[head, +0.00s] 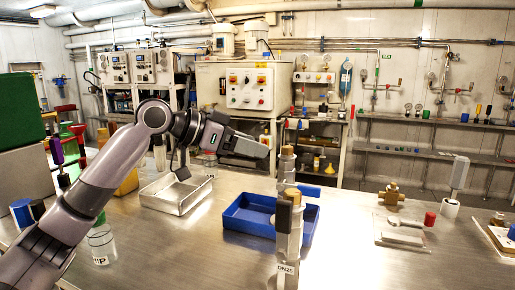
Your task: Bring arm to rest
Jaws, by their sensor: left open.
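My left arm comes in from the left in the head view and bends at a raised elbow. Its gripper (250,146) points right, held in the air above the metal table (350,250), in front of the control cabinet. The gripper is open, with nothing seen between its fingers. It appears apart from the objects on the table. My right gripper is not in view.
A metal tray (172,206) and a blue tray (234,225) stand below the gripper. Upright grey pipe fittings (285,243) rise beside the blue tray. A brass fitting (391,197) stands at right. A control box (262,86) stands behind.

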